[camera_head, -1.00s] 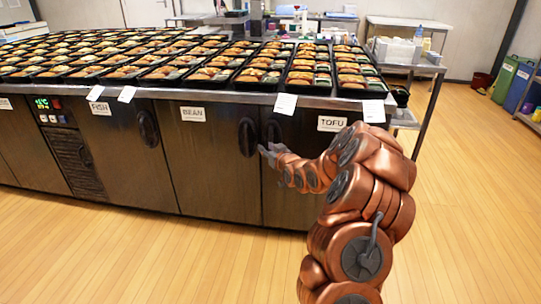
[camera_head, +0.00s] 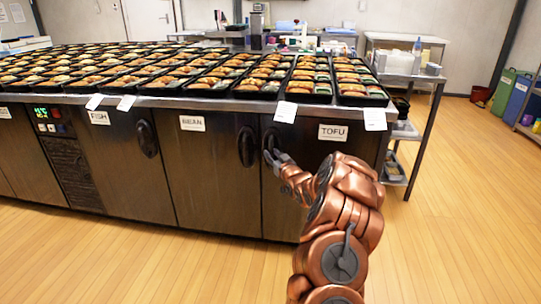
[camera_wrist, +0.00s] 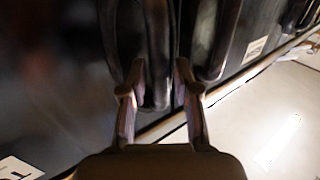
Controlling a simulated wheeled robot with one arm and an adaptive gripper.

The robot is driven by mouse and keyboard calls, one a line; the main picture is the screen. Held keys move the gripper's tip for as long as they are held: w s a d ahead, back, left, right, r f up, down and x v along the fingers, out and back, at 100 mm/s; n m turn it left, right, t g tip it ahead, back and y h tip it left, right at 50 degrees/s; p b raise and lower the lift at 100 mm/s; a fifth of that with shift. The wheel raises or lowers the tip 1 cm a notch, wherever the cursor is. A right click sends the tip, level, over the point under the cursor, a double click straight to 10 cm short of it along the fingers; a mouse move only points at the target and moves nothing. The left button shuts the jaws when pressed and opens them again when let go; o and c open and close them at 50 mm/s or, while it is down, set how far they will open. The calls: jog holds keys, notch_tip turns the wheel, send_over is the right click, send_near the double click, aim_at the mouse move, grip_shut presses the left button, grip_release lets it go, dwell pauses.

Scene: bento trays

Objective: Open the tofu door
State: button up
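The tofu door (camera_head: 310,175) is the dark right-hand front panel under the counter, with a white TOFU label (camera_head: 333,132). It looks closed, flush with its neighbour. Its black upright handle (camera_head: 269,137) is at the door's left edge. My gripper (camera_head: 273,156) is at the lower part of this handle. In the wrist view, my gripper (camera_wrist: 160,70) has its two fingers apart, one on each side of the dark handle (camera_wrist: 156,88). A gap shows beside the right finger, so it does not look clamped. Contact at the fingertips is hard to see.
The bean door (camera_head: 210,175) and its handle (camera_head: 247,146) are close on the left. Bento trays (camera_head: 260,85) cover the counter top. A metal side table (camera_head: 410,75) stands at the right. The wooden floor in front is clear.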

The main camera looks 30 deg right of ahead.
jog(key=shift+w+d, duration=0.1)
jog(key=shift+w, duration=0.8)
grip_shut()
